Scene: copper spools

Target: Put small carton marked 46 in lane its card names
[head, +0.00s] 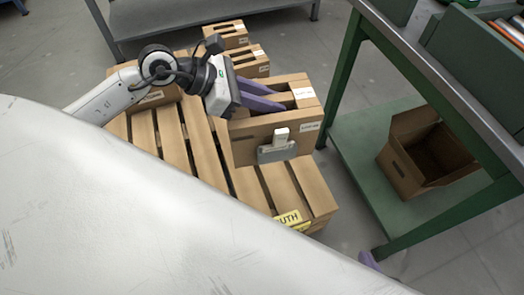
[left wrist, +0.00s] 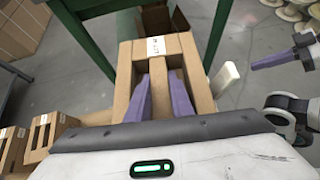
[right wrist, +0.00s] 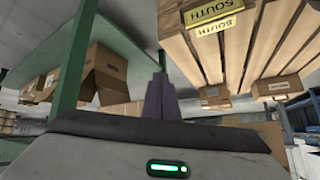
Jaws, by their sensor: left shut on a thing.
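A brown slotted carton (head: 262,138) with white labels is at the pallet's right side; its printing is too small to read. A grey plate with a white piece (head: 281,138) is on its front side. My left gripper (head: 264,98) has its purple fingers in the carton's top slots, shut on its middle bar, which also shows in the left wrist view (left wrist: 158,84). I cannot tell whether the carton is lifted off the pallet. My right gripper (right wrist: 160,90) has its fingers together and empty, beside the pallet; it also shows in the left wrist view (left wrist: 278,62).
The wooden pallet (head: 285,185) bears a yellow SOUTH plate (head: 289,217) and more cartons (head: 250,62) at the back. A green bench (head: 355,130) stands to the right, with an open empty box (head: 398,170) on its lower shelf. A pale surface fills the lower left.

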